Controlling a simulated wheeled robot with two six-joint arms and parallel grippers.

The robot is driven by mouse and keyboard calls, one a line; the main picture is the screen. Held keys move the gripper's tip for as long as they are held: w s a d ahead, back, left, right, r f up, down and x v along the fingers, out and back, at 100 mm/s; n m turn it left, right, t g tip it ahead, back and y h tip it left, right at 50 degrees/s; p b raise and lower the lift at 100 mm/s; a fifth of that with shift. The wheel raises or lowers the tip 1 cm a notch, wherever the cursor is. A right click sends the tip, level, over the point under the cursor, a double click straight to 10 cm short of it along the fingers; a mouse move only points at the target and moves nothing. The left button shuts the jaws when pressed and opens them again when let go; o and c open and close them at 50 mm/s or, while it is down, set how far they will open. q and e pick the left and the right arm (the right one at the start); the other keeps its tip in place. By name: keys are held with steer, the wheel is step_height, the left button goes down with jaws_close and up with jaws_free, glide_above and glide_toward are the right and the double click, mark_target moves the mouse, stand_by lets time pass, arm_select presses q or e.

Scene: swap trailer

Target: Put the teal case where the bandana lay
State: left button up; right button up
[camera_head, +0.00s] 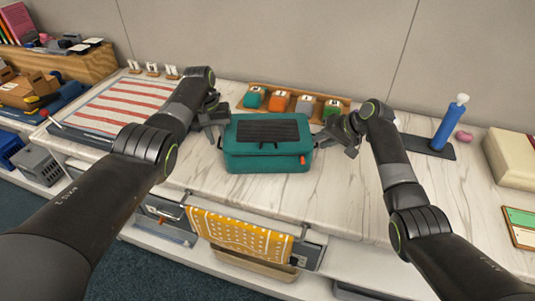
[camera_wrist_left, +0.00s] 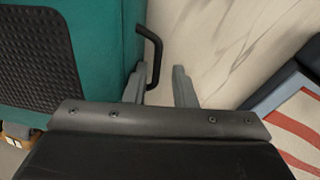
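The teal case (camera_head: 267,160) stands upright on the marble counter, between my two grippers. It has a dark ribbed pad on its lid and a black side handle, seen in the left wrist view (camera_wrist_left: 152,48). My left gripper (camera_head: 219,140) is at the case's left side. In the left wrist view, its fingers (camera_wrist_left: 166,78) are apart, with the handle between them, close to one finger. My right gripper (camera_head: 335,142) is at the case's right side; its finger gap is not clear. A yellow bandana with white dots (camera_head: 240,235) hangs over a rail on the counter's front.
A red-and-white striped cloth (camera_head: 120,103) lies on a dark base at the left. A wooden rack with several coloured items (camera_head: 290,103) stands behind the case. A blue pump-like bottle (camera_head: 446,127) stands on a dark mat at the right. Counter (camera_head: 345,205) in front of the case is clear.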

arm_select(q)
steer(key=shift+d+r, duration=0.15)
steer(key=shift+d, duration=0.25)
arm_select(e)
steer(key=shift+a+r, duration=0.2)
steer(key=shift+a, duration=0.2)
arm_select(q)
steer(key=shift+w+r, duration=0.1)
steer(key=shift+r, duration=0.45)
arm_select(e)
steer(key=shift+d, duration=0.1)
arm_select(q)
step_height(320, 180, up, 6)
steer(key=a, duration=0.1)
steer(key=shift+a+r, duration=0.25)
arm_select(e)
steer(key=v, duration=1.2)
steer(key=shift+f, duration=0.15)
